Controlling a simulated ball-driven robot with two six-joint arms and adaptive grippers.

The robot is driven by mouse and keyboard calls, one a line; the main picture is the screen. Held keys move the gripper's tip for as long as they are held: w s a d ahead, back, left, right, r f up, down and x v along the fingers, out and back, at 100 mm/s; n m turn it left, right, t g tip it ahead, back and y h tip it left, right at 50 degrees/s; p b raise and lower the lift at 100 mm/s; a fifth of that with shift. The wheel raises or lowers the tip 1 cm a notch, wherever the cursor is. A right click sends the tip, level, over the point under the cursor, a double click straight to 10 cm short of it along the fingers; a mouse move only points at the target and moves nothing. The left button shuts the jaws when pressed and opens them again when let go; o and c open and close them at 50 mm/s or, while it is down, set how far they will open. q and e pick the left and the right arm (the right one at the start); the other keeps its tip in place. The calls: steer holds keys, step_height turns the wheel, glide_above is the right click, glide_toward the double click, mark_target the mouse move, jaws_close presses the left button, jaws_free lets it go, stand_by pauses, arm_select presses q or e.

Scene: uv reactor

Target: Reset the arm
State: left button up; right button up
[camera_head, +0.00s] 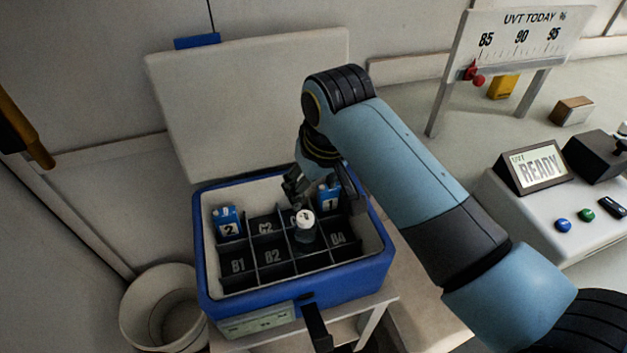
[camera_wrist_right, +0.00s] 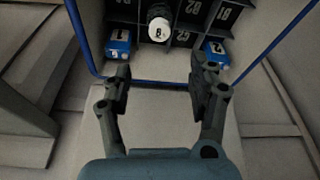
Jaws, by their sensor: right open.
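My right gripper (camera_head: 320,190) is open and empty above the back edge of the blue cooler box (camera_head: 375,262). In the right wrist view its two fingers (camera_wrist_right: 160,88) stand apart, with the pale lid surface between them. A clear bottle (camera_head: 305,238) with a white cap stands in a compartment right of B2; it also shows in the right wrist view (camera_wrist_right: 159,28). The gripper is apart from it. A blue pack marked 2 (camera_head: 227,221) sits in the back left compartment and one marked 1 (camera_head: 328,198) in the back right. My left gripper is not in view.
The cooler's open lid (camera_head: 250,100) stands up behind it. A white bin (camera_head: 163,305) is at lower left. At right, a counter holds a READY display (camera_head: 540,168), buttons, a dark device (camera_head: 598,160) and a UVT scale board (camera_head: 520,38) with a red pointer.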

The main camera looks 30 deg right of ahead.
steer(key=shift+s+r, duration=0.15)
stand_by(0.4)
steer(key=s+d+r+n, duration=0.1)
steer(key=s+d+r, duration=0.25)
steer(key=s, duration=0.55)
steer(key=s+d+r+n, duration=0.15)
steer(key=s+r, duration=0.25)
steer(key=s, duration=0.6)
step_height(320, 180, down, 32)
steer(key=s+d+m+g+b, duration=0.1)
steer(key=s+d+b, duration=0.15)
steer(key=b, duration=0.35)
steer(key=s+d+f+g+b, duration=0.1)
steer(key=s+f+b, duration=0.3)
steer(key=s+f, duration=1.3)
step_height(320, 180, down, 4)
steer(key=shift+s+r+h+b, duration=0.1)
steer(key=shift+s+h+b, duration=0.2)
steer(key=shift+s+b, duration=0.1)
steer(key=shift+m, duration=0.25)
